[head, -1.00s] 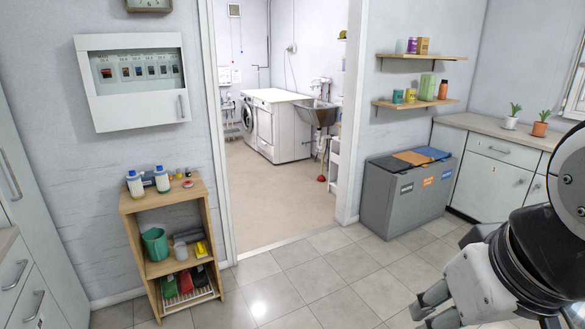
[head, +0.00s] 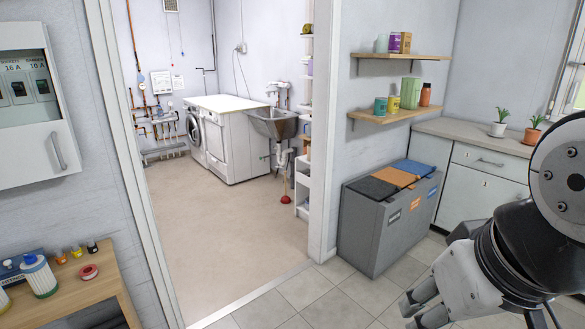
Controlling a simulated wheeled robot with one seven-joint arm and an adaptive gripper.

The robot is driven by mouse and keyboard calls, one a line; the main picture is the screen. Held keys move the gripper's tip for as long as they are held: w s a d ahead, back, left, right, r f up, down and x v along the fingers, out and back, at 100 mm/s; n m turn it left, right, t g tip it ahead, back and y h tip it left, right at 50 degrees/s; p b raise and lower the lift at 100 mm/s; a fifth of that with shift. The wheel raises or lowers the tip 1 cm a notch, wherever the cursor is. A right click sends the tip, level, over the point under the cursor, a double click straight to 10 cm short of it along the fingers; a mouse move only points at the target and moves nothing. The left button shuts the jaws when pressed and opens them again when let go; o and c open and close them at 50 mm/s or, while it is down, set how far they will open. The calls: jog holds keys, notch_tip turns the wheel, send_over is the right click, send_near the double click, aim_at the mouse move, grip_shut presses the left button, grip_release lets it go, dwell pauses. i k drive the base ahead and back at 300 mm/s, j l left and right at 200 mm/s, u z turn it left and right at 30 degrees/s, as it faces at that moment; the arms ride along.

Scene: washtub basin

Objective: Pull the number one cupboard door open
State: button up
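My gripper (head: 411,313) is at the lower right of the head view. Its two fingers are apart, with nothing visible between them. A white base cabinet (head: 486,185) under a counter stands at the back right, behind my arm. It has a drawer with a bar handle on top and a front below, partly hidden by my arm. My gripper is well in front of it and touches nothing.
A doorway opens onto a room with a washing machine (head: 194,133) and a metal sink (head: 272,124). A grey sorting bin (head: 370,232) stands right of the doorway. A wooden shelf unit (head: 103,283) is at lower left, below a wall-mounted box (head: 40,150). The doorway floor is clear.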

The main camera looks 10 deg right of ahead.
aim_at(469, 194)
jog(key=i+l+z, duration=0.25)
jog(key=i+z, duration=0.25)
jog(key=i, duration=0.2)
jog(key=i+z, duration=0.45)
jog(key=i, duration=0.3)
jog(key=i+j+z, duration=0.35)
jog(key=i+z, duration=0.15)
jog(key=i, duration=0.2)
jog(key=i+l, duration=0.65)
jog(key=i, duration=0.15)
jog(key=i+l+u, duration=0.1)
jog(key=i+l, duration=0.5)
jog(key=i, duration=0.2)
jog(key=i+l, duration=0.15)
jog(key=l, duration=0.15)
